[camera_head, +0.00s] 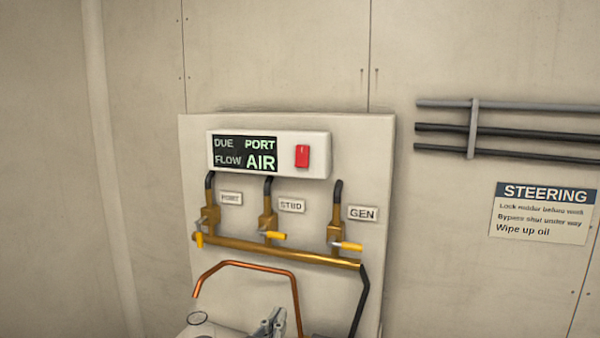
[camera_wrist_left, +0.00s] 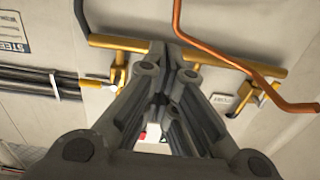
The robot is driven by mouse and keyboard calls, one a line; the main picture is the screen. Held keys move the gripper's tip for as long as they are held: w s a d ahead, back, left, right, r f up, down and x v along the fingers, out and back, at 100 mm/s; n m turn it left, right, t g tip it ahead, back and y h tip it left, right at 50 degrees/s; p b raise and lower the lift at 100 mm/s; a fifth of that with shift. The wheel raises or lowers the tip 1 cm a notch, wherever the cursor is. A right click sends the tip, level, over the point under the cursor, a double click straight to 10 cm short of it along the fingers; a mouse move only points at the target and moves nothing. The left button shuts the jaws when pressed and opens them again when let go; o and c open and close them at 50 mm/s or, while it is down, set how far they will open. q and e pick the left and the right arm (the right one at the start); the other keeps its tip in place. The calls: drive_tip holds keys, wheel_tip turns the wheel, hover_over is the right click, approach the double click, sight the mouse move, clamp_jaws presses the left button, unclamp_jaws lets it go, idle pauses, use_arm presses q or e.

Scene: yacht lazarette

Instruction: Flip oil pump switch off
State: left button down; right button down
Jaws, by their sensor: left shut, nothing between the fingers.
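The red rocker switch (camera_head: 302,156) sits at the right end of a white box (camera_head: 319,142) on the wall panel. Which way the rocker is tipped is too small to tell. The box's dark display (camera_head: 245,153) reads "DUE PORT" and "FLOW AIR". My left gripper (camera_head: 276,318) is at the bottom of the head view, well below the switch and apart from it. In the left wrist view its fingers (camera_wrist_left: 166,58) are shut and empty, in front of the brass pipe. A bit of red (camera_wrist_left: 142,136) shows there beside the fingers. My right gripper is in neither view.
Below the box are PORT, STBD and GEN valves with yellow handles (camera_head: 273,236) on a brass manifold (camera_head: 290,253). A bent copper pipe (camera_head: 245,265) and a black hose (camera_head: 361,300) hang below. Dark pipes (camera_head: 510,133) and a STEERING sign (camera_head: 543,212) are at the right.

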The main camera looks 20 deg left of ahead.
use_arm(q)
wheel_tip(320, 180, up, 22)
drive_tip(key=t, duration=0.7)
drive_tip(key=shift+s+d+h, duration=0.3)
drive_tip(key=shift+s+h, duration=0.05)
drive_tip(key=shift+h, duration=0.05)
drive_tip(key=shift+r, duration=0.1)
drive_tip(key=p, duration=0.5)
approach(306, 152)
wheel_tip(306, 152, up, 3)
drive_tip(key=shift+w+d+f+p, duration=0.1)
drive_tip(key=shift+w+p, duration=0.15)
drive_tip(key=shift+w, duration=0.7)
drive_tip(key=shift+w+f+p, duration=0.15)
drive_tip(key=shift+w+p, duration=0.05)
drive_tip(key=shift+w, duration=0.75)
